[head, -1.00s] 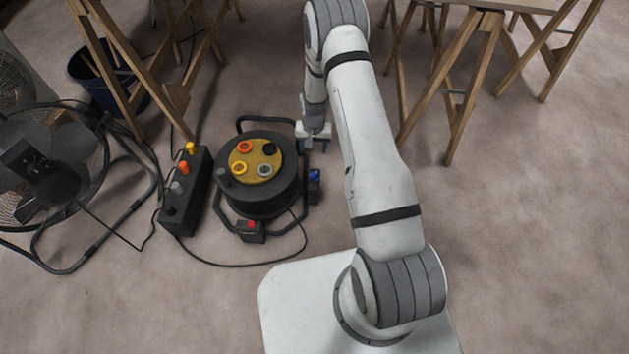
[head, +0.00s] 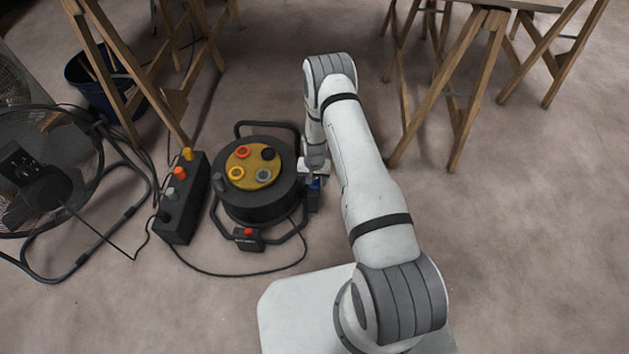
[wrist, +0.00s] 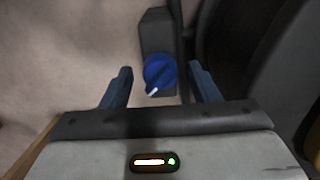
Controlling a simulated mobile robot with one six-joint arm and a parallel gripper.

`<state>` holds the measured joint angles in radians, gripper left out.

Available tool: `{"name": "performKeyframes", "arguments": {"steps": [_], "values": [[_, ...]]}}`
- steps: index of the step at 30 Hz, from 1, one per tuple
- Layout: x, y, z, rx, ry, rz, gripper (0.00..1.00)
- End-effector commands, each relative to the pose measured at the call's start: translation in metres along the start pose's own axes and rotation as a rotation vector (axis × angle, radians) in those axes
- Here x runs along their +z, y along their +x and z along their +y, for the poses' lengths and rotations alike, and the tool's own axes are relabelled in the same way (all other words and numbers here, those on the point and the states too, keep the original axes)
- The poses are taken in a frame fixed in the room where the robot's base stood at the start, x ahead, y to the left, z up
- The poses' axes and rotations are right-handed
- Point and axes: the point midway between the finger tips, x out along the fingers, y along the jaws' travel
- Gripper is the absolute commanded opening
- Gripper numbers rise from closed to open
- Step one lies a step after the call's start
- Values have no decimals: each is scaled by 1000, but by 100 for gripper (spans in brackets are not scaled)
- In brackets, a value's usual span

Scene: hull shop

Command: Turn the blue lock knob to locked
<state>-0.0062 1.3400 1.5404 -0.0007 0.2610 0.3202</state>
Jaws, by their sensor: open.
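The blue lock knob (wrist: 160,74) sits on a small dark box (wrist: 156,32) at the side of the cable reel. In the wrist view it lies between the two fingers of my gripper (wrist: 160,84), which are open with a gap on each side of it. A white pointer mark on the knob points down and to the left. In the head view the blue knob (head: 316,183) shows only partly under my gripper (head: 314,176), at the right side of the reel.
The black cable reel (head: 258,204) has a yellow socket face. A second box with a red knob (head: 248,232) is at its front. A dark box with coloured knobs (head: 182,200) and a fan (head: 40,170) stand left.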

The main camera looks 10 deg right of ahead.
Motion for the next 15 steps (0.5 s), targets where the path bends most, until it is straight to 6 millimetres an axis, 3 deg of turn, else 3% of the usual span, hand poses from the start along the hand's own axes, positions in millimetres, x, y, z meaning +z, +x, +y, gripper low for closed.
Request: {"name": "performKeyframes", "arguments": {"steps": [5, 15], "values": [[0, 0, 1, 0, 1, 0, 55], [0, 0, 1, 0, 1, 0, 27]]}}
